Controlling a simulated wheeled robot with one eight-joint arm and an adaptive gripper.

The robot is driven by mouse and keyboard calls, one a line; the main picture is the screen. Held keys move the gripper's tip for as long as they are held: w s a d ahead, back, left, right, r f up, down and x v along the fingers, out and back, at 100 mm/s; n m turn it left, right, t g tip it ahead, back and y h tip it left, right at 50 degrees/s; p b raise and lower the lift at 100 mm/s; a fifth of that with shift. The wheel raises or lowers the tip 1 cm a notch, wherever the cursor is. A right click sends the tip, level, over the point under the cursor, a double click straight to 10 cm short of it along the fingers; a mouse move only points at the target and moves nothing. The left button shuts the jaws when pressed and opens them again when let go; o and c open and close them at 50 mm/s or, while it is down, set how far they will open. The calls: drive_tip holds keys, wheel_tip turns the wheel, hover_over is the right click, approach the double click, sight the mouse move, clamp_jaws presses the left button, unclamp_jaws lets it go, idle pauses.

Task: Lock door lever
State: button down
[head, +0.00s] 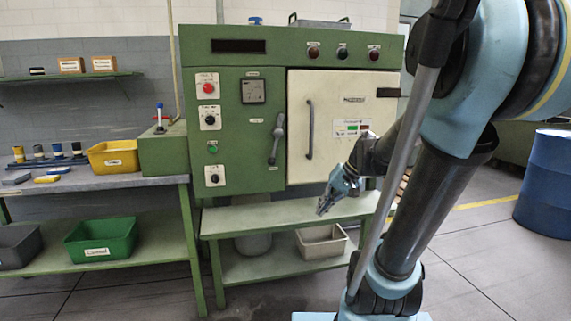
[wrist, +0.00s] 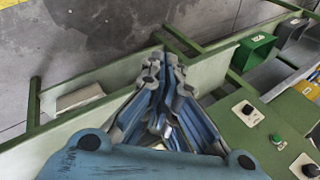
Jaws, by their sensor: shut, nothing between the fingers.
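The door lever (head: 277,138) is a grey handle on the green machine's front, just left of the white door. It hangs down from its top pivot, its lower end tilted slightly left. The white door (head: 340,95) appears closed and has a long vertical grey handle (head: 310,130). My gripper (head: 323,206) is in front of the machine, below and to the right of the lever and apart from it, pointing down and left. In the wrist view my blue-grey fingers (wrist: 164,72) are together and empty, over the bench shelf. The lever does not show in the wrist view.
The machine's green bench (head: 250,219) has a bare top; a grey bin (head: 322,241) stands beneath. A side table at left carries a yellow bin (head: 113,157), with a green bin (head: 102,241) below. A blue barrel (head: 548,185) stands far right.

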drive_tip(key=w+r+y, duration=0.2)
drive_tip(key=w+y, duration=0.1)
drive_tip(key=w, duration=0.5)
drive_tip(key=w+r+t+y, duration=0.1)
drive_tip(key=w+r+y, duration=0.2)
drive_tip(key=w, duration=0.6)
drive_tip(key=w+r+y, duration=0.2)
drive_tip(key=w+y, duration=0.2)
drive_tip(key=w, duration=0.5)
drive_tip(key=shift+a+r+m+t, duration=0.15)
drive_tip(key=shift+m+t, duration=0.25)
drive_tip(key=x, duration=1.4)
drive_tip(key=shift+r, duration=0.25)
drive_tip(key=shift+s+a+y, duration=0.1)
drive_tip(key=shift+a+y, duration=0.25)
drive_tip(key=shift+y, duration=0.15)
